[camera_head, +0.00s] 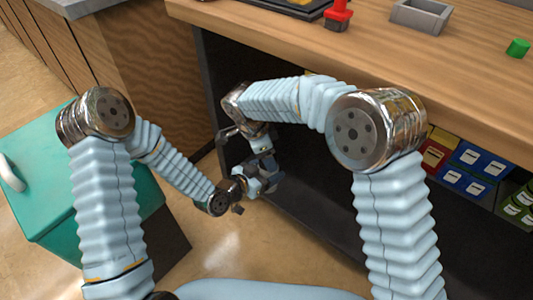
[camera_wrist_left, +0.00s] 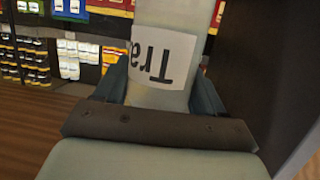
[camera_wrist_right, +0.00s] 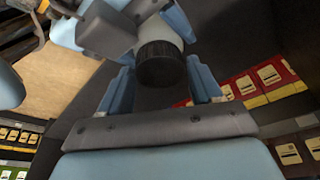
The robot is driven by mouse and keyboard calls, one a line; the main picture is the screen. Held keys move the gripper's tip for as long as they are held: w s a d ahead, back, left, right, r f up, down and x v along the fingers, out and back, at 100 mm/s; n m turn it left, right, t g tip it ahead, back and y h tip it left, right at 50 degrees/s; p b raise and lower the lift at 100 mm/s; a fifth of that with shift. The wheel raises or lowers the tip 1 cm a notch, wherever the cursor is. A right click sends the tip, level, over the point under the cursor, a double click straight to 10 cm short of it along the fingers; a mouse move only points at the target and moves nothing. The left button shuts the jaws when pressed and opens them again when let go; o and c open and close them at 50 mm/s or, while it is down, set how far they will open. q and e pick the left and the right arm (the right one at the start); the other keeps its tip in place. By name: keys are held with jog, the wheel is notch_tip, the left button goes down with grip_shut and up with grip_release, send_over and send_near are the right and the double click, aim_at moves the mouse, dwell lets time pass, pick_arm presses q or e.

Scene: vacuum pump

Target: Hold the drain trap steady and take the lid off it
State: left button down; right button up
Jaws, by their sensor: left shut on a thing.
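The drain trap (camera_wrist_left: 172,15) is a pale cylinder with a white label reading "Tra", upside down in the left wrist view. My left gripper (camera_wrist_left: 160,78) is shut on its body, one finger on each side. In the right wrist view the trap's dark ribbed lid (camera_wrist_right: 160,65) lies ahead, between the lines of my right gripper's fingers (camera_wrist_right: 162,78). That gripper is open, with gaps on both sides of the lid. I cannot tell how deep the lid sits between the fingers. In the head view both grippers meet low before the bench, and the trap is mostly hidden.
The wooden bench (camera_head: 300,50) overhangs a dark open space beside my right arm. Coloured bins (camera_head: 465,170) stand beneath. A teal box (camera_head: 40,190) is at left.

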jog(key=c, duration=0.8)
jog(key=n+t+y, duration=0.1)
jog(key=n, duration=0.4)
jog(key=shift+s+d, duration=0.1)
jog(key=shift+d, duration=0.05)
jog(key=n+y, duration=0.1)
jog(key=n, duration=0.3)
jog(key=shift+n+t, duration=0.3)
jog(key=shift+n, duration=0.1)
jog(key=o, duration=1.2)
jog(key=shift+c, duration=0.2)
jog(key=shift+r, duration=0.15)
